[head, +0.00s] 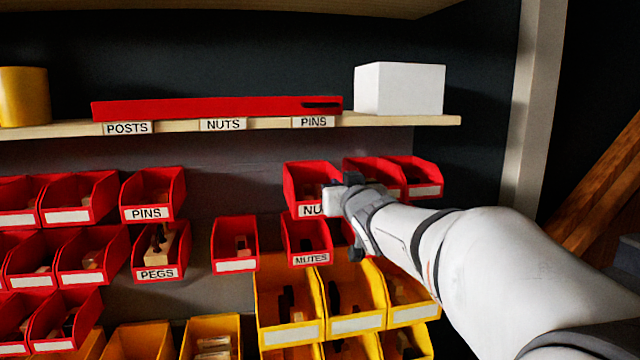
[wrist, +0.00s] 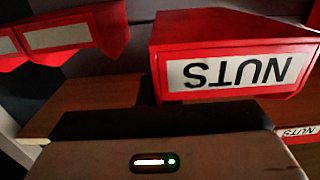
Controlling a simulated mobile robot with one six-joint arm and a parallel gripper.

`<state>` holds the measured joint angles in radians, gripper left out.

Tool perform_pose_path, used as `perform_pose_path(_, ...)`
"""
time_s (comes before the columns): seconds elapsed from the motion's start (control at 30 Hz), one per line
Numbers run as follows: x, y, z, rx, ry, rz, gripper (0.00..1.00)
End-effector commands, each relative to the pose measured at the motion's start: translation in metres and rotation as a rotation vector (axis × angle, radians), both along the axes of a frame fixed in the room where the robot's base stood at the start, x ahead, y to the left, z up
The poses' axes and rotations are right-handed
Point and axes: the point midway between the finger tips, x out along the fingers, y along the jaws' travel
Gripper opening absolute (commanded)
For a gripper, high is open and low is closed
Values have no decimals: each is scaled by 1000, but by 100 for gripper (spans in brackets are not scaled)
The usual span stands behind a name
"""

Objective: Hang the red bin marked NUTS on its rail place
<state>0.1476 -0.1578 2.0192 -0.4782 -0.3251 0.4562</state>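The red NUTS bin (head: 304,178) is at the left end of the right-hand group of red bins in the head view's upper row. My gripper (head: 346,190) overlaps its right front and hides part of its label. In the wrist view the NUTS bin (wrist: 235,40) is upside down and close, label facing me. My dark gripper part (wrist: 160,122) lies against its lower edge in the picture. Whether the fingers are closed on the bin is hidden, and I cannot tell if the bin is fully on the rail.
A wooden shelf (head: 388,120) above carries POSTS, NUTS (head: 222,125) and PINS labels, a red bar (head: 200,108) and a white box (head: 400,90). The MUTES bin (head: 306,243) is just below. Bare panel (head: 232,190) lies left, up to the PINS bin (head: 152,192).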

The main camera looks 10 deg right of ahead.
Motion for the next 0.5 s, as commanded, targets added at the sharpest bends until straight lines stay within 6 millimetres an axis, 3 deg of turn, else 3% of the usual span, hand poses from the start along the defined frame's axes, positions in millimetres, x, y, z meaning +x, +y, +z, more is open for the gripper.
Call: perform_pose_path(0.5,-32,0,2,0,-1,-1,0)
